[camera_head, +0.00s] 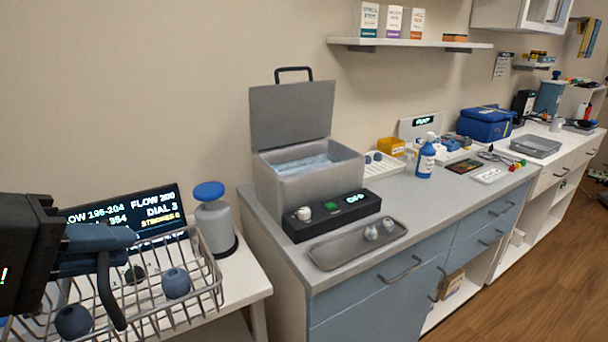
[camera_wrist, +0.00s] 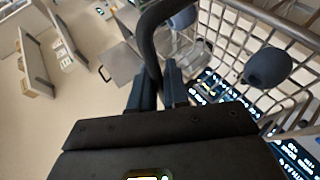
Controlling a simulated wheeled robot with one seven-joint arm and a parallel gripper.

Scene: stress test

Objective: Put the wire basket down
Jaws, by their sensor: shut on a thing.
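The wire basket (camera_head: 206,283) is a silver wire-mesh basket with a dark handle, at the lower left of the head view. It holds several round balls, among them a blue ball (camera_head: 176,283) and a dark blue ball (camera_head: 73,321). My gripper (camera_head: 105,238) is shut on the dark handle. In the wrist view, the gripper's fingers (camera_wrist: 158,88) close around the handle, and the basket wires (camera_wrist: 225,35) show at the right. The basket overlaps the white table in the head view; I cannot tell whether its bottom touches anything.
A white table (camera_head: 243,285) lies beside the basket, with a grey bottle with a blue cap (camera_head: 214,218) and a display screen (camera_head: 150,215) on it. To the right, a grey counter (camera_head: 300,274) carries an open-lidded bath (camera_head: 310,190) and a tray (camera_head: 340,254) in front.

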